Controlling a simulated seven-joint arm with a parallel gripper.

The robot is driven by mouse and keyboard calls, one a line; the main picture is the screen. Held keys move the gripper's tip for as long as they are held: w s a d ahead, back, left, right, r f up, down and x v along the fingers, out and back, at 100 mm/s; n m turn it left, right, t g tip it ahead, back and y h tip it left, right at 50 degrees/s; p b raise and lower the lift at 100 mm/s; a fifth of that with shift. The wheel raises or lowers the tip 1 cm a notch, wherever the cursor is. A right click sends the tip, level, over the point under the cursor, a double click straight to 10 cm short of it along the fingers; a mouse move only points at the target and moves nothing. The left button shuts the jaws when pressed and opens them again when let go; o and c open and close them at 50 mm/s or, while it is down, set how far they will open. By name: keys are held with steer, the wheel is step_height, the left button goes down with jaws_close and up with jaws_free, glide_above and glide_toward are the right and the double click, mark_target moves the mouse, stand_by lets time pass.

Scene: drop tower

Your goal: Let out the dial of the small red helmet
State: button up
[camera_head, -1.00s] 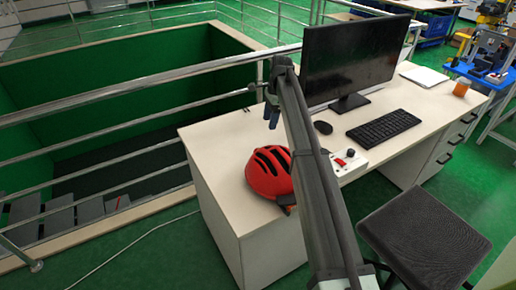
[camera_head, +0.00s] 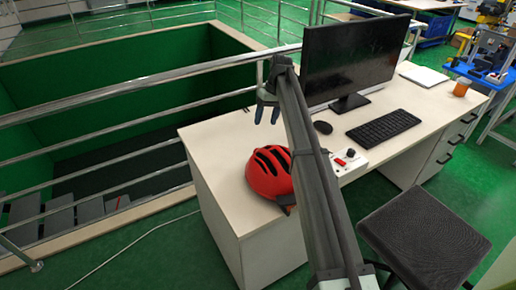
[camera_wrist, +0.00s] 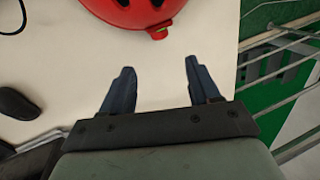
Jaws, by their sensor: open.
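The small red helmet (camera_head: 269,172) sits on the left part of the white desk, beside my arm. A dark piece shows at its near edge in the head view; I cannot tell whether it is the dial. In the wrist view the helmet (camera_wrist: 135,10) is cut off by the top edge, with a small red and yellowish piece (camera_wrist: 158,33) at its rim. My gripper (camera_head: 267,113) is above the desk, behind the helmet in the head view. Its two fingers (camera_wrist: 158,82) are apart, with only bare desk between them, clear of the helmet.
The white desk (camera_head: 215,140) also bears a monitor (camera_head: 357,52), keyboard (camera_head: 384,126), mouse (camera_head: 323,127) and a control box (camera_head: 345,161) with a red switch. Metal railings (camera_head: 150,91) run along the desk's left side. A dark stool (camera_head: 425,235) stands in front.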

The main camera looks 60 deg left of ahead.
steer(key=shift+n, duration=0.6)
steer(key=x, duration=1.4)
steer(key=shift+r, duration=0.1)
steer(key=c, duration=1)
steer(key=shift+c, duration=0.3)
steer(key=shift+w+g, duration=0.25)
steer(key=shift+g, duration=1.05)
steer(key=shift+w+f+g, duration=0.1)
steer(key=shift+g, duration=0.75)
steer(key=shift+w+f+g, duration=0.1)
steer(key=shift+f+g, duration=0.05)
steer(key=shift+g, duration=0.7)
